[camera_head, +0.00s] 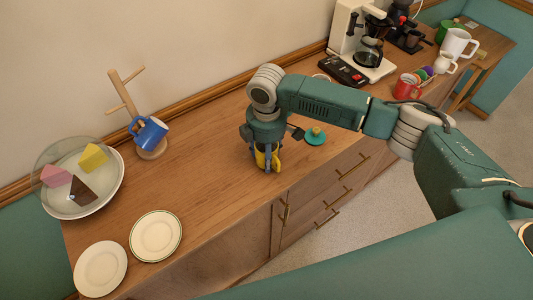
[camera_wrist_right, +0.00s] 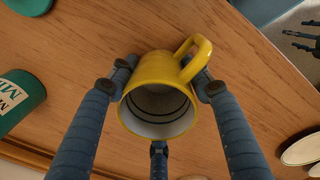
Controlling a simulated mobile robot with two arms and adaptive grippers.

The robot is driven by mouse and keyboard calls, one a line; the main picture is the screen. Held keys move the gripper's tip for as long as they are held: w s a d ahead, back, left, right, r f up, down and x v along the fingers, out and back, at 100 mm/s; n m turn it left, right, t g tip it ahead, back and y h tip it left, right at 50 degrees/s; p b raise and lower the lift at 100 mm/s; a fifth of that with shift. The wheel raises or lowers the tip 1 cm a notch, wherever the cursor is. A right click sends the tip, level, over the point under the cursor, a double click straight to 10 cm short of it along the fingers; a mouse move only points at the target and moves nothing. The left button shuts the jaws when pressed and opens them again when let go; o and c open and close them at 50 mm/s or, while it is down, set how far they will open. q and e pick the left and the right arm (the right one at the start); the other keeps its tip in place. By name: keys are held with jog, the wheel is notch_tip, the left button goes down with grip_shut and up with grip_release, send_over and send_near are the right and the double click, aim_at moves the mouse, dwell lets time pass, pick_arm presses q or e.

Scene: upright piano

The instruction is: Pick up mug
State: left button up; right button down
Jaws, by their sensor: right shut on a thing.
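A yellow mug (camera_wrist_right: 150,97) with a pale inside lies between the fingers of my right gripper (camera_wrist_right: 165,98) in the right wrist view. The fingers press on both sides of it, one close to its handle (camera_wrist_right: 196,58). In the head view my right gripper (camera_head: 266,158) points down at the front part of the wooden counter and hides most of the yellow mug (camera_head: 262,160). I cannot tell whether the mug touches the counter. A blue mug (camera_head: 150,133) hangs on a wooden mug stand (camera_head: 123,92) to the left. A red mug (camera_head: 407,86) stands at the right. My left gripper is not in the head view.
Two plates (camera_head: 156,236) (camera_head: 100,268) and a cake dish (camera_head: 118,190) are at the left. A coffee maker (camera_head: 345,27) stands at the back right. The counter (camera_head: 205,165) is bare left of the gripper.

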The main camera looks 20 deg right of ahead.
jog(key=shift+r, duration=0.45)
notch_tip(320, 180, up, 19)
jog(key=b, duration=0.3)
jog(key=shift+b, duration=0.3)
